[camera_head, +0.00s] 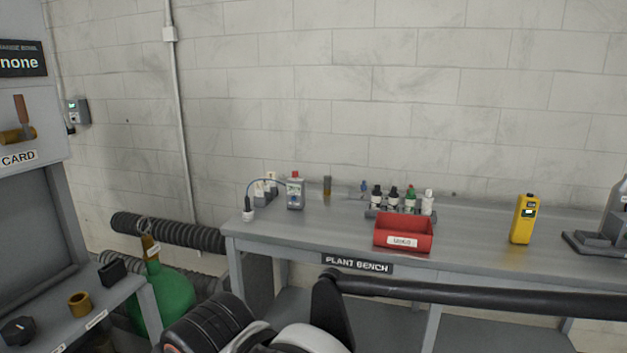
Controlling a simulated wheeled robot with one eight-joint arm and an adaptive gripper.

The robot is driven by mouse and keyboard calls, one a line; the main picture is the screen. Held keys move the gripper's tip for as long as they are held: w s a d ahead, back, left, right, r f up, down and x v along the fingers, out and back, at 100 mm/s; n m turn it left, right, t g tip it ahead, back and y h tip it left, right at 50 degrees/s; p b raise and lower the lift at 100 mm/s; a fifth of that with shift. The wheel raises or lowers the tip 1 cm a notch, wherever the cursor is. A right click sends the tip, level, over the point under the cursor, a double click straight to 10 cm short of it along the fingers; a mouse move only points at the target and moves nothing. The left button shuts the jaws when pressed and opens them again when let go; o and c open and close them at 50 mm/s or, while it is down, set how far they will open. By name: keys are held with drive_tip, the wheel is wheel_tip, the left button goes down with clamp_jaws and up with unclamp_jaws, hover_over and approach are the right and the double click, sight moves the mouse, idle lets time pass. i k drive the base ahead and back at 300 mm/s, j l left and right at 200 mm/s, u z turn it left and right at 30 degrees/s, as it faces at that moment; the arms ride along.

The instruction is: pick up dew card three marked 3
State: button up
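I cannot make out a card marked 3. Small pale upright items (259,190) stand at the back left of the grey plant bench (480,252); their markings are too small to read, and I cannot tell whether they are cards. A label reading CARD (18,159) is on the grey cabinet at the left edge, below a brass fitting with a brown handle (20,125). Parts of my arm cross the bottom of the view in front of the bench. My gripper's fingertips do not show.
The bench carries a red bin (404,248), a rack of small bottles, a grey device with a red top (295,192) and a yellow handheld meter (523,219). A green cylinder (172,298) and black ribbed hose (165,230) are left of it.

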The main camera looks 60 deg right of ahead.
sight(272, 174)
drive_tip(key=z, duration=1.45)
